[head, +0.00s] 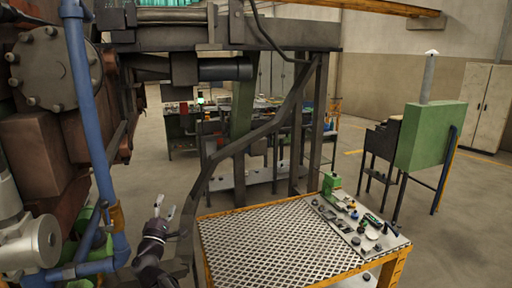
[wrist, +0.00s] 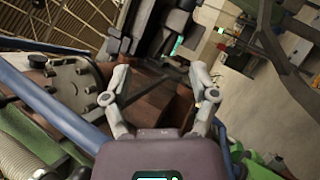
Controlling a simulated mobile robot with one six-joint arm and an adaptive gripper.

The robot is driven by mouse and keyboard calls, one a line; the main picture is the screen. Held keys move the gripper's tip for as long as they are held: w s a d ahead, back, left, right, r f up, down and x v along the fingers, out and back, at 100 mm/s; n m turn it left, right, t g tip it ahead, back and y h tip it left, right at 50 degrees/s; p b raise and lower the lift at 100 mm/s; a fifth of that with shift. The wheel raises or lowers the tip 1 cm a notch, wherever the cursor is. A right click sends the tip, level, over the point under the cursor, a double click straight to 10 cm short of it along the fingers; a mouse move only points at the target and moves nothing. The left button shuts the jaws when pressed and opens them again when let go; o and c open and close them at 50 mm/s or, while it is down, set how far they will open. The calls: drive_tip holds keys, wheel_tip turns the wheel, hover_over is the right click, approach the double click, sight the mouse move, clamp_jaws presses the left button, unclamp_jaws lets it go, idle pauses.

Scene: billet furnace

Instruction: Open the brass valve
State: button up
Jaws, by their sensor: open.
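A brass-coloured fitting (head: 117,218), which looks like the brass valve, sits on the blue pipe at the lower left of the head view. Its handle and setting are too small to tell. My gripper (head: 165,205) is a short way to the right of it, apart from it, with fingers pointing up. In the wrist view my gripper (wrist: 159,72) shows two spread fingers with nothing between them. I cannot make out the valve in the wrist view.
The blue pipe (head: 88,110) runs down beside the rusty furnace body (head: 40,155). A dark curved hose (head: 235,141) hangs behind my gripper. A mesh-topped yellow table (head: 270,245) with small parts stands at the right. Open floor (head: 440,245) lies beyond.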

drive_tip(key=d+f+m+g+h+b, duration=0.1)
drive_tip(key=d+f+m+g+h, duration=0.4)
drive_tip(key=d, duration=0.6)
drive_tip(key=w+d+f+m+g+b, duration=0.15)
drive_tip(key=d+f+m+g, duration=0.25)
drive_tip(key=d+f, duration=0.55)
drive_tip(key=d+f+m+g+h+b, duration=0.25)
drive_tip(key=d+f+m+g, duration=0.2)
drive_tip(key=d, duration=0.85)
drive_tip(key=s+d+f+m+g+y+b, duration=0.2)
drive_tip(key=s+d+f+m+g+y, duration=0.2)
drive_tip(key=s+d+f+g, duration=0.5)
drive_tip(key=s+d+f+m+y+b, duration=0.2)
drive_tip(key=s+f+y, duration=0.4)
drive_tip(key=s+f, duration=0.2)
drive_tip(key=shift+f+g, duration=0.3)
drive_tip(key=shift+g, duration=0.15)
drive_tip(key=shift+m, duration=0.25)
